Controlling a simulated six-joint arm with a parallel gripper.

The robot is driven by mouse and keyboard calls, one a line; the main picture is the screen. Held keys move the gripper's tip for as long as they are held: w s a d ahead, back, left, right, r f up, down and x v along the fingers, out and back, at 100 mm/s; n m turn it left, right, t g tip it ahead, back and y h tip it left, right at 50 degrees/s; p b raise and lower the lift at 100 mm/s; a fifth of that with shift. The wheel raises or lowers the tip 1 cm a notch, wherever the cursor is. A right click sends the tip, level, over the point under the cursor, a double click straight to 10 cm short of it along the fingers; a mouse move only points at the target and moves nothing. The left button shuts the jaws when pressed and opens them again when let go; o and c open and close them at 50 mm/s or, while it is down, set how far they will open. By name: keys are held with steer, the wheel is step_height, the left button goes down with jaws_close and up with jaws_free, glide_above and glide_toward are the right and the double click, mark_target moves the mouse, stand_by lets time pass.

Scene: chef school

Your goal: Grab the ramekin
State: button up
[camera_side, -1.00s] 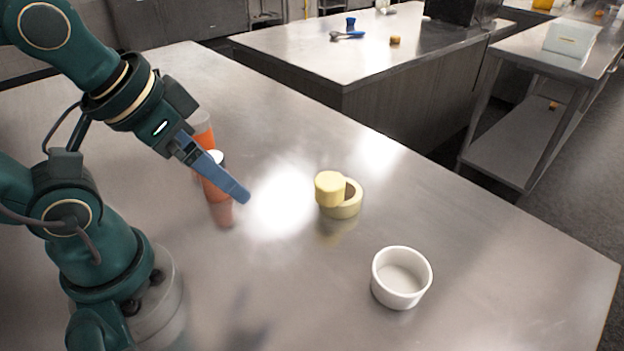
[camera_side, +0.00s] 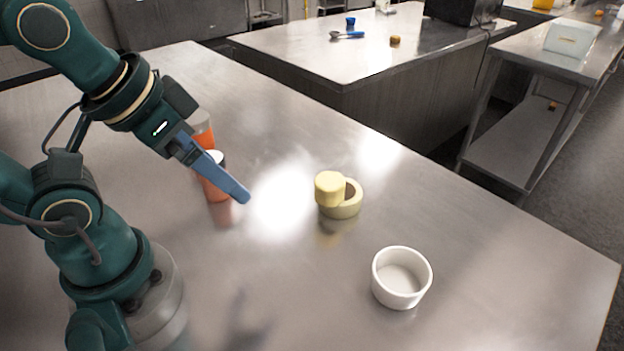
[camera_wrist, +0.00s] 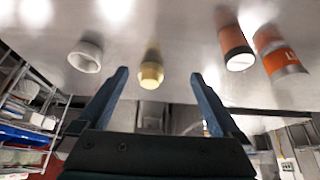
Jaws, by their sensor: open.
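The white ramekin (camera_side: 401,291) stands upright and empty on the metal table, at the front right in the side view. It also shows at the upper left of the wrist view (camera_wrist: 86,54). My gripper (camera_side: 245,198) is above the table, well to the left of the ramekin and apart from it. In the wrist view my gripper (camera_wrist: 158,74) has its two blue fingers spread wide with nothing held between them.
A yellow roll of tape (camera_side: 349,203) with a yellow cylindrical piece (camera_side: 329,188) against it lies between my gripper and the ramekin. Two orange-banded containers (camera_side: 216,185) (camera_wrist: 281,58) stand behind my gripper. The metal table (camera_side: 480,240) is clear around the ramekin.

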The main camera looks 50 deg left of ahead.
steer(key=c, duration=1)
steer(key=shift+o, duration=0.2)
